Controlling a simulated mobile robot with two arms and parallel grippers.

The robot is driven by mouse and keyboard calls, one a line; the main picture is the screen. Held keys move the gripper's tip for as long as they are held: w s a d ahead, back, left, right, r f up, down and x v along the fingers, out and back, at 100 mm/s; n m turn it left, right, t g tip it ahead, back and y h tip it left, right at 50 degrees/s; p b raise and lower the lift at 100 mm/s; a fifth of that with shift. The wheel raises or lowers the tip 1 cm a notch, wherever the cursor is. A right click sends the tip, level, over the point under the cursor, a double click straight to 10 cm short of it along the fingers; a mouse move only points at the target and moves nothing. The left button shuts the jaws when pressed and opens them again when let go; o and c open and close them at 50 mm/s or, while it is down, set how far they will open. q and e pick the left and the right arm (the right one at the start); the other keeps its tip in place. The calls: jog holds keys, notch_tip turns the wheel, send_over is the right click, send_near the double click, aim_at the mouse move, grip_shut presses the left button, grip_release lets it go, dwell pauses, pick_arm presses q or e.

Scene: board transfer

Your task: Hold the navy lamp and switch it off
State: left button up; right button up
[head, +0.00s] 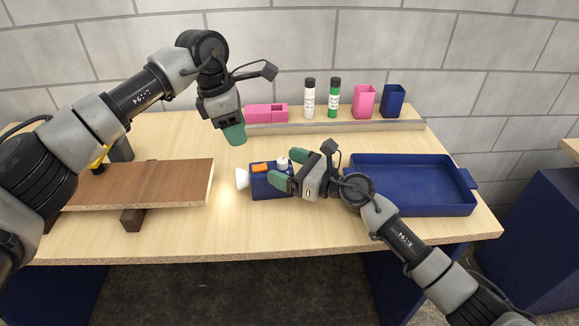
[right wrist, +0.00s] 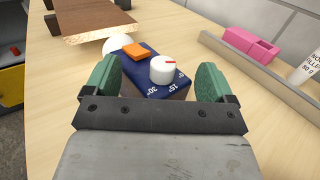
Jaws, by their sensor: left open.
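The navy lamp (head: 258,187) stands on the table near the middle, with an orange switch (head: 260,168), a white knob (head: 282,163) and a white bulb end (head: 242,179) on its left. The bulb looks lit, with a bright glow on the wood. The lamp (right wrist: 168,84) also shows in the right wrist view, its knob carrying a red mark. My right gripper (head: 291,171) is open, its green fingers on either side of the lamp's near end, with a clear gap at one finger. My left gripper (head: 234,134) is open, above and behind the lamp, seen edge-on.
A brown board (head: 150,182) rests on supports at the left. A blue tray (head: 410,205) lies at the right. Along the back rail (head: 340,128) stand a pink box (head: 265,113), two bottles, a pink cup (head: 363,101) and a navy cup (head: 392,101). The table front is clear.

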jog(key=c, duration=0.8)
pick_arm(q)
jog(key=c, duration=0.4)
jog(key=shift+r+m, duration=0.15)
jog(key=shift+m, duration=0.25)
jog(key=shift+c, duration=1.1)
jog(key=shift+d+r+m, duration=0.1)
jog(key=shift+r+m, duration=0.1)
jog(key=shift+m, duration=0.5)
grip_shut()
jog(key=r+m+t, duration=0.1)
jog(key=m, duration=0.5)
jog(key=s+d+r+m+t+y, duration=0.1)
jog(key=r+m, duration=0.1)
jog(key=m, duration=0.5)
jog(key=r+m+t, duration=0.1)
jog(key=r+m, duration=0.1)
jog(key=m, duration=0.5)
jog(key=shift+s+d, duration=0.15)
jog(key=shift+d, duration=0.1)
